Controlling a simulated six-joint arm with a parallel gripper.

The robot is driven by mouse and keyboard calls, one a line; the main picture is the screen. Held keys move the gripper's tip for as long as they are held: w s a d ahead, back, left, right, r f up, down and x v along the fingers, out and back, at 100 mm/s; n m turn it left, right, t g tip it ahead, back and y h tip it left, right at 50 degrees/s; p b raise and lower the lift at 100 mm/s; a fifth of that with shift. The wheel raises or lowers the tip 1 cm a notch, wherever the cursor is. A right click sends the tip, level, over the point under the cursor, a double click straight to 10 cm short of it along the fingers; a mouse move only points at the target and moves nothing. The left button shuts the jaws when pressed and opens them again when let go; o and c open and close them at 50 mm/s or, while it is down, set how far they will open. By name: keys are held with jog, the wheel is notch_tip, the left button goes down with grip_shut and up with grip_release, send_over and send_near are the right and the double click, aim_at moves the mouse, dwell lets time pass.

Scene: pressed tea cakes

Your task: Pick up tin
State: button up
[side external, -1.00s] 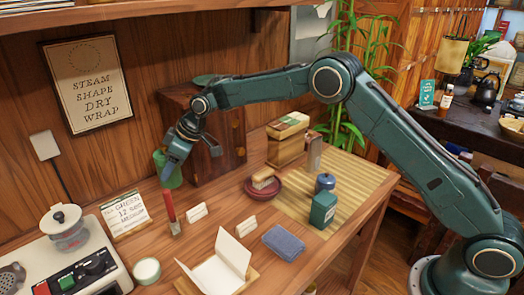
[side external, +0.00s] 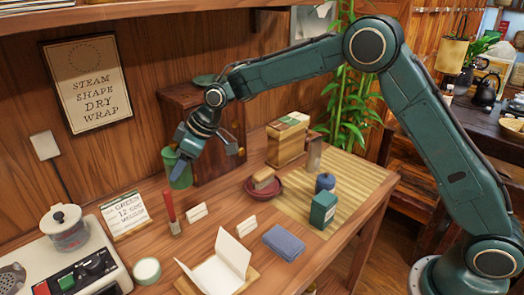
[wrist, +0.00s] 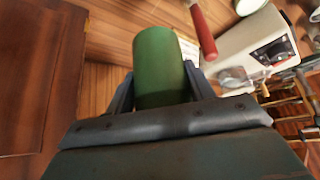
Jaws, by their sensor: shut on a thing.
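The tin is a green cylinder (side external: 178,168), near the dark wooden cabinet at the back of the table in the side view. It also shows in the wrist view (wrist: 160,62), between the two fingers. My gripper (side external: 182,153) is shut on it, with a finger on each side in the wrist view (wrist: 158,82). The tin is close to upright in the side view. The fingers and wrist hide part of it. The gap between its base and the table is hard to judge.
A red-handled brush (side external: 170,212) stands in front of the tin, near a sign card (side external: 130,213). The wooden cabinet (side external: 215,168) is close on the right. A white machine (side external: 85,268) is at left. A teal box (side external: 323,210) stands on the bamboo mat (side external: 350,185).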

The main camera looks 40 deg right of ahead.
jog(key=s, duration=1.3)
jog(key=shift+s, duration=0.15)
dwell(0.3)
